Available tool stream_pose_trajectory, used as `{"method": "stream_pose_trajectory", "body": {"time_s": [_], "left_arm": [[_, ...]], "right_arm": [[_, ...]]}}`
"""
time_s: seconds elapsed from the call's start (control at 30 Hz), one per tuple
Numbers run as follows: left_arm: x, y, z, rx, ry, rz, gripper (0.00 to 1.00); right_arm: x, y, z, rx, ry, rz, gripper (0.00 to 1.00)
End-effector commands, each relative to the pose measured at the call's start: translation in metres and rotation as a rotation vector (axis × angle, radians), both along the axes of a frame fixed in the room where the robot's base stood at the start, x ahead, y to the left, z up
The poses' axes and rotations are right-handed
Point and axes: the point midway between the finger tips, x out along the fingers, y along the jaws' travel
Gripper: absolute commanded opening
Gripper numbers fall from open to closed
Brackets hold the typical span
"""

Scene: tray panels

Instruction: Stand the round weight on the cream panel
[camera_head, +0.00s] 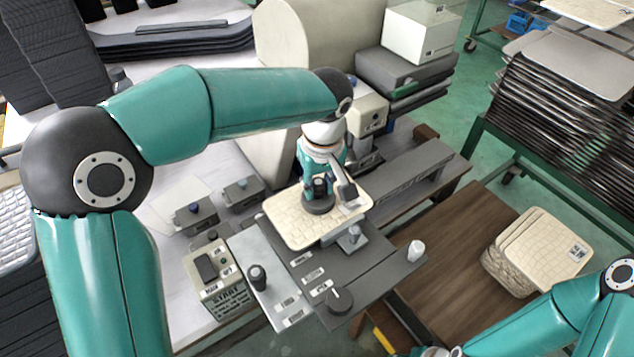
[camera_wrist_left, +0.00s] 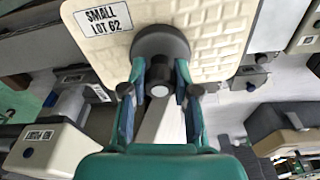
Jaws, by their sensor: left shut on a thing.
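The cream panel (camera_head: 283,229) lies on the grey fixture in the middle of the head view. In the left wrist view the panel (camera_wrist_left: 215,25) shows a brick-like texture and a "SMALL LOT 62" label. The round weight (camera_head: 320,207) is a dark disc with a central post. In the left wrist view the weight (camera_wrist_left: 161,42) overlaps the panel's lower edge in the picture. My left gripper (camera_head: 320,185) is shut on the weight's post, fingers on both sides, also in the wrist view (camera_wrist_left: 158,90). I cannot tell whether the disc touches the panel.
The fixture has a black knob (camera_head: 339,299), a dark-topped post (camera_head: 257,277) and a white-topped post (camera_head: 415,250). A start box (camera_head: 214,272) stands left of it. A stack of cream panels (camera_head: 538,246) sits on the brown table (camera_head: 455,270) at right, with bare tabletop between.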

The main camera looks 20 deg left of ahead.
Motion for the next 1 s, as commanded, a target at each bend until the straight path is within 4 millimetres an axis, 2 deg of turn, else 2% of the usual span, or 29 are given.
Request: {"method": "stream_pose_trajectory", "body": {"time_s": [0.23,0.27,0.4,0.8,1.0], "left_arm": [[0.001,0.0,-0.001,0.0,-0.003,0.0,0.0],[0.0,0.0,-0.002,0.0,0.0,-0.001,0.31],[0.0,-0.001,-0.001,0.0,0.0,-0.001,0.54],[0.001,-0.001,0.003,0.0,-0.001,-0.002,0.54],[-0.001,-0.004,0.03,-0.002,-0.005,-0.004,0.54]], "right_arm": [[0.0,0.0,-0.002,0.0,0.0,0.0,0.4],[0.0,0.0,-0.002,0.0,0.0,0.0,0.4],[0.0,0.0,-0.001,0.0,0.0,0.0,0.4],[0.0,0.0,0.0,0.0,0.0,0.0,0.4],[0.0,0.0,0.0,0.0,0.0,0.0,0.4]]}}
